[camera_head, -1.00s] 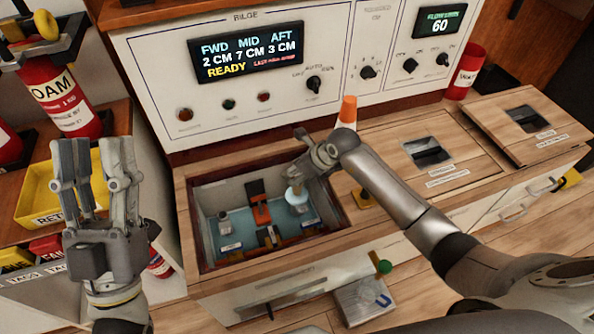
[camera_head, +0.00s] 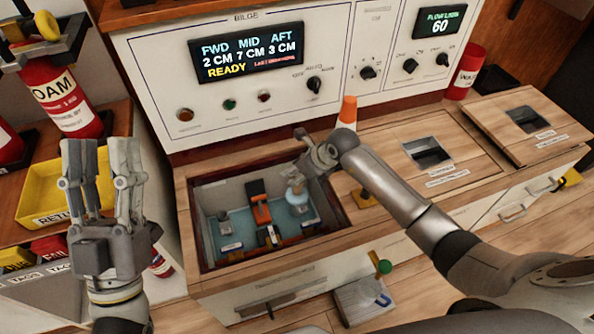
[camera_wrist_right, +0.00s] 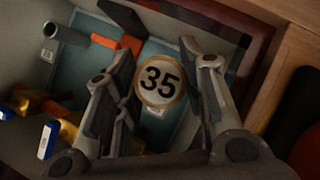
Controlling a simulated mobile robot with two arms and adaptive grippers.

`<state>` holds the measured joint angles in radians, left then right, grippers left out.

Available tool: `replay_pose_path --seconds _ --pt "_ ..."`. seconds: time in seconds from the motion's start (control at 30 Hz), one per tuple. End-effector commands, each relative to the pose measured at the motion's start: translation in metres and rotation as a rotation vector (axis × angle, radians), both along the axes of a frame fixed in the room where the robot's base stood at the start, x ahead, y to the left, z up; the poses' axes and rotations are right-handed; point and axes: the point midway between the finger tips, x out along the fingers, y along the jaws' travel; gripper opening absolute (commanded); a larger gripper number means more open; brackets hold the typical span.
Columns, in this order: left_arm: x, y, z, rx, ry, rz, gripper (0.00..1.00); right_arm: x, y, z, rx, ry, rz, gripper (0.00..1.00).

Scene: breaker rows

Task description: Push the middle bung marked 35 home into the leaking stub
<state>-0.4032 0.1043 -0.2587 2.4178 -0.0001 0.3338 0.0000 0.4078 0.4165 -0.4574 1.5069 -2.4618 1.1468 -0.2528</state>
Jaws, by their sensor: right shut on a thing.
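The round bung marked 35 (camera_wrist_right: 160,82) faces the camera in the right wrist view, between the fingers of my right gripper (camera_wrist_right: 158,65). My right gripper (camera_head: 297,178) is shut on it, down in the open bilge well (camera_head: 203,235). In the head view a pale round shape (camera_head: 298,197) shows just under the fingertips. The stub beneath the bung is hidden, so I cannot tell how deep the bung sits. A grey pipe stub (camera_wrist_right: 65,34) lies to the left in the wrist view. My left gripper (camera_head: 102,180) is open and empty, left of the well.
The well holds an orange and black fitting (camera_head: 259,203) close to the bung. The panel display (camera_head: 246,52) reads FWD 2, MID 7, AFT 3 CM, READY. A yellow bin (camera_head: 40,200) is at left.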

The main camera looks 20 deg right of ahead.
Motion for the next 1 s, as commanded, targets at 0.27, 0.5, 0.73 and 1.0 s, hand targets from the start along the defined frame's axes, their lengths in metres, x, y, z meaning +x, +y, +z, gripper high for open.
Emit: replay_pose_path --seconds 0.27,0.5,0.73,1.0 --pt "-0.0004 0.0004 0.0005 0.000 -0.002 0.001 0.40 0.0001 -0.0003 0.0001 0.000 0.000 0.000 0.17" --pt "0.0013 0.0000 -0.0002 0.003 0.008 0.001 0.40 0.0001 -0.0004 0.0005 -0.001 0.000 -0.001 0.17" --pt "0.0067 -0.0010 -0.0052 0.015 0.047 0.002 0.40 0.0005 -0.0008 0.0007 0.000 -0.001 -0.001 0.17" --pt "0.0077 -0.0008 -0.0087 0.017 0.061 0.004 0.40 0.0003 -0.0006 0.0002 0.000 -0.001 -0.001 0.17"
